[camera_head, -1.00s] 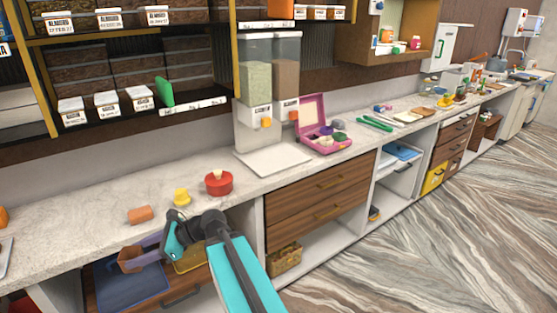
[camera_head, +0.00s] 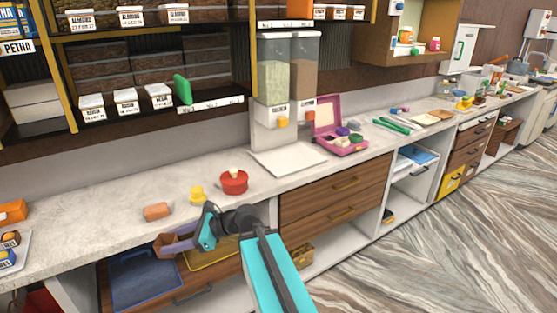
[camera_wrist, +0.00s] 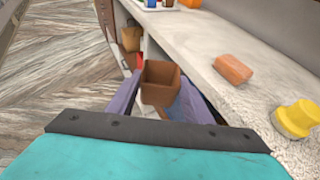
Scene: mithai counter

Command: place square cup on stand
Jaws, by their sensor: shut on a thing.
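The square cup (camera_wrist: 161,78) is brown, open at the top and tapered, and sits between the purple fingers of my gripper (camera_wrist: 158,100) in the wrist view. In the head view the cup (camera_head: 172,248) is partly hidden by my gripper (camera_head: 186,243), which is shut on it in front of the counter edge, above an open drawer. The cup looks roughly upright. A pale flat base (camera_head: 287,162) under the two-hopper dispenser (camera_head: 287,90) may be the stand; I cannot tell for certain.
On the counter (camera_head: 100,225) near my gripper are an orange block (camera_head: 157,211), a yellow knobbed piece (camera_head: 197,193) and a red lidded pot (camera_head: 234,182). A pink open box (camera_head: 340,140) stands right of the dispenser. The open drawer holds a blue tray (camera_head: 145,280).

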